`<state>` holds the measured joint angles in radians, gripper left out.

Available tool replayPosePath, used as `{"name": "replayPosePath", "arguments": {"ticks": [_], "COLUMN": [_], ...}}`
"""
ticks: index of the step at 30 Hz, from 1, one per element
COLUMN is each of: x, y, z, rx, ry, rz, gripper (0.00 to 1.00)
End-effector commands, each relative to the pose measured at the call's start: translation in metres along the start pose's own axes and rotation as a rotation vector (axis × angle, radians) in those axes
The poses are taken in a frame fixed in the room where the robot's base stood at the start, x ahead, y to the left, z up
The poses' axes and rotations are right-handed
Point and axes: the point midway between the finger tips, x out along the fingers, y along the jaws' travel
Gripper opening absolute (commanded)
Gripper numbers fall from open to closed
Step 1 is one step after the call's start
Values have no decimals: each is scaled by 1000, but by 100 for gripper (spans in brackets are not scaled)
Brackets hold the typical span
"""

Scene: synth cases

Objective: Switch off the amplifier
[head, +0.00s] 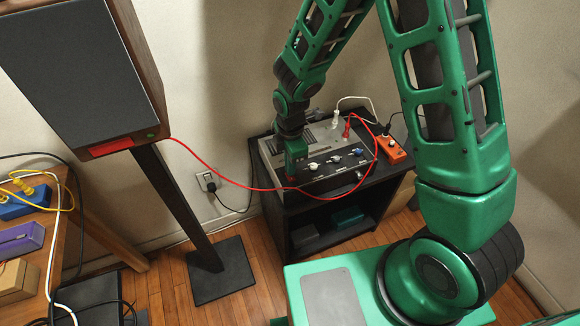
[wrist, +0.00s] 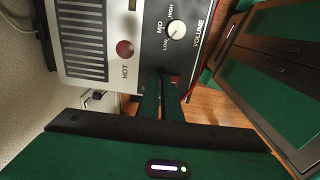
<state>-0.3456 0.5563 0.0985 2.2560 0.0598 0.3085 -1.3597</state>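The amplifier (head: 318,141) is a grey box with knobs along its front panel, on a low black stand. In the wrist view its panel (wrist: 98,15) shows a round red part marked HOT (wrist: 124,49) and a white VOLUME knob (wrist: 176,30) with LOW, MID and HIGH marks. My gripper (head: 294,168) is over the left front part of the amplifier. In the wrist view its two green fingers (wrist: 160,82) are close together with nothing seen between them, just beside the panel's edge. I cannot tell whether they touch it. No switch is clearly visible.
A red cable runs from the speaker (head: 75,70) to the amplifier's red plug (head: 347,126). A white plug (head: 335,119) stands beside it. An orange power strip (head: 391,150) lies on the right. The stand (head: 283,215) is near a wall outlet (head: 206,181). A cluttered table (head: 52,235) is left.

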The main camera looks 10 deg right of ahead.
Motion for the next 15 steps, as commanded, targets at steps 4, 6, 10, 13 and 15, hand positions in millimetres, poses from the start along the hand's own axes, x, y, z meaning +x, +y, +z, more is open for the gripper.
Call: {"name": "replayPosePath", "arguments": {"ticks": [4,6,10,13,15], "x": [7,7,7,7,7], "y": [-5,-8,-14,-18,-21], "z": [-5,-5,-4,-4,-4], "rx": [-8,-8,-8,-8,-8], "ry": [9,9,9,9,8], "rz": [-14,-15,-17,-20,-23], "gripper": [0,0,0,0,0]}}
